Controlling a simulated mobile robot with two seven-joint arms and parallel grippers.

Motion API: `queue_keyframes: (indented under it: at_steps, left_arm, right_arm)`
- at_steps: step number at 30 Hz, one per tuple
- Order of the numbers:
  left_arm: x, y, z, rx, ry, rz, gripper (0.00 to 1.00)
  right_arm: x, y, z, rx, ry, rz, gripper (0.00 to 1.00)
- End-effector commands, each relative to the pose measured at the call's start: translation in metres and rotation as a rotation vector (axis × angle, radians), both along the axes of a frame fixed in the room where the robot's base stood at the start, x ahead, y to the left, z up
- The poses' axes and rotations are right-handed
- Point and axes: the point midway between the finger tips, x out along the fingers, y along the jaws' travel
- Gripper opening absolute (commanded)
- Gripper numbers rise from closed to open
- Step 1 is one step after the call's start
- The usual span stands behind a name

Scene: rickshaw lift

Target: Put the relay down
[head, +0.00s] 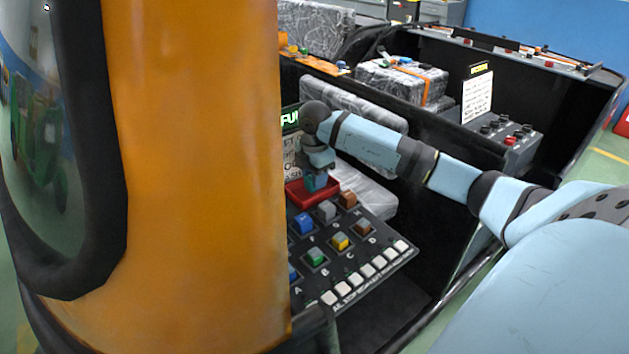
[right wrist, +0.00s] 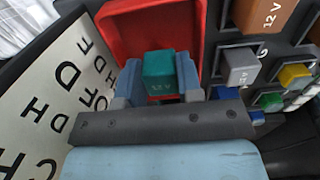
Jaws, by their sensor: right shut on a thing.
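The relay is a small teal block marked 12 V (right wrist: 160,72), seen between my gripper's fingers in the right wrist view. It also shows as a teal patch in the head view (head: 316,183). My right gripper (right wrist: 160,88) is shut on it and points down at the red tray (right wrist: 148,25). The tray also shows in the head view (head: 328,193), at the back of the dark panel. The relay is over or just inside the tray; I cannot tell whether it touches the bottom. My left gripper is not in view.
The panel (head: 378,240) holds blue, grey, brown, yellow and green blocks beside the tray, with a row of white keys in front. A letter chart (right wrist: 50,95) stands close to the gripper. A large orange pillar (head: 200,170) hides much of the left.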

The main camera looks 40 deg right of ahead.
Motion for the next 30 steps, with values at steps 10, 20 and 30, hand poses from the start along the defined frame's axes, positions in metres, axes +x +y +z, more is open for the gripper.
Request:
queue_keyframes:
  at_steps: [10, 20, 30]
  left_arm:
    - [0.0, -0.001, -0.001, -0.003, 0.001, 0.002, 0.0]
    - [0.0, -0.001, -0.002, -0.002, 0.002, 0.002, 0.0]
    - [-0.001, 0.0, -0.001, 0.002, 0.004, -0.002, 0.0]
  right_arm:
    - [0.0, 0.0, -0.012, 0.0, -0.001, 0.0, 0.1]
    - [0.0, 0.0, -0.014, 0.0, -0.001, 0.0, 0.44]
    - [0.001, 0.0, 0.012, -0.001, -0.004, 0.0, 0.44]
